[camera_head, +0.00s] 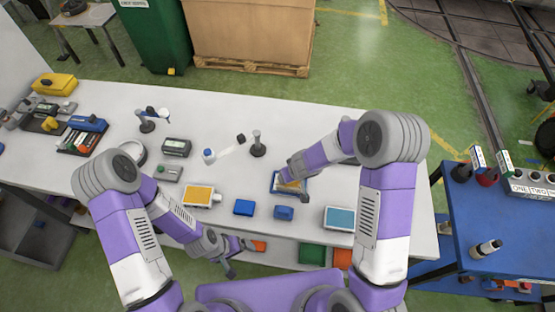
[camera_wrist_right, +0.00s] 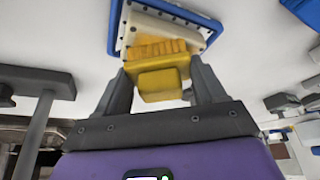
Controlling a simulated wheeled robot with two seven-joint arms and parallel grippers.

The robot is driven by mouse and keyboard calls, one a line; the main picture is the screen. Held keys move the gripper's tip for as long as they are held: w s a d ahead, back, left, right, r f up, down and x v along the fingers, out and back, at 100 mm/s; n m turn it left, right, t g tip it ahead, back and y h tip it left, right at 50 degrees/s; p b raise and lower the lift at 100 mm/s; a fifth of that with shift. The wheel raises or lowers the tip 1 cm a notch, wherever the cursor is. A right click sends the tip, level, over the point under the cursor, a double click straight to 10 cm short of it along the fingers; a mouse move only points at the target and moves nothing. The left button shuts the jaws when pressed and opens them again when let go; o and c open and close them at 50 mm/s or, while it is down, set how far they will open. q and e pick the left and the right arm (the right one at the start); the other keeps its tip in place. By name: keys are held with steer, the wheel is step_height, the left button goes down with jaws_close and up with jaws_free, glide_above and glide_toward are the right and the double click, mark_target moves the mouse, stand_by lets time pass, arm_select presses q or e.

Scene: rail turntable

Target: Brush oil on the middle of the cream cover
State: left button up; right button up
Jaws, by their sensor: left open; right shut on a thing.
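The cream cover (camera_wrist_right: 198,36) shows in the right wrist view, set in a blue-edged frame (camera_wrist_right: 113,25) with dark bolts or holes along it. In the head view the blue frame (camera_head: 274,183) lies on the white table, with the cover mostly hidden by my right gripper (camera_head: 294,190). In the right wrist view my right gripper (camera_wrist_right: 160,88) is shut on a yellow brush (camera_wrist_right: 158,82). Its orange-yellow bristles (camera_wrist_right: 157,48) overlap the cover; I cannot tell whether they touch it. My left gripper (camera_head: 240,248) is open and empty at the table's front edge.
A yellow-faced box (camera_head: 198,195), two small blue blocks (camera_head: 244,207) and a teal-topped tray (camera_head: 340,217) lie near the front. Small stands (camera_head: 258,148) and grey devices (camera_head: 176,147) stand behind. A blue side table (camera_head: 470,215) is at the right.

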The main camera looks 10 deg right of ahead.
steer(key=shift+w+a+b, duration=0.25)
steer(key=shift+w+a, duration=0.05)
steer(key=shift+a, duration=0.65)
steer(key=shift+w+a+b, duration=0.2)
steer(key=shift+w+a, duration=0.05)
steer(key=shift+a, duration=0.7)
steer(key=shift+a+r, duration=0.1)
steer(key=shift+a, duration=0.15)
step_height(320, 180, up, 4)
steer(key=p, duration=0.2)
steer(key=shift+r+p, duration=0.1)
steer(key=shift+p, duration=0.2)
step_height(320, 180, up, 4)
steer(key=p, duration=0.2)
steer(key=shift+p, duration=0.3)
steer(key=shift+f, duration=0.2)
